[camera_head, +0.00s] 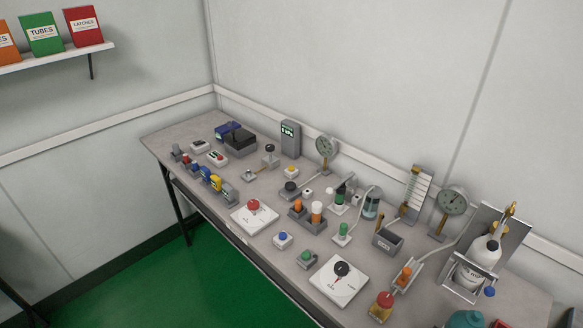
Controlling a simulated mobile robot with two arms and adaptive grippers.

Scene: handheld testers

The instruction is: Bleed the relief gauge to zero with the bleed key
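Two round dial gauges on stands are on the bench. A smaller gauge (326,147) stands at the back middle, and a larger gauge (453,202) stands at the back right. I cannot tell which is the relief gauge, and the needle readings are too small to read. No bleed key can be made out for sure; it may be among the small coloured-handled tools. Neither of my grippers is in view.
The long grey bench (165,137) is crowded with small testers. A white bottle (482,255) sits in a metal cradle at the right. White plates with a red knob (254,205) and a black knob (342,269) lie near the front edge. A shelf (60,58) with boxes hangs upper left.

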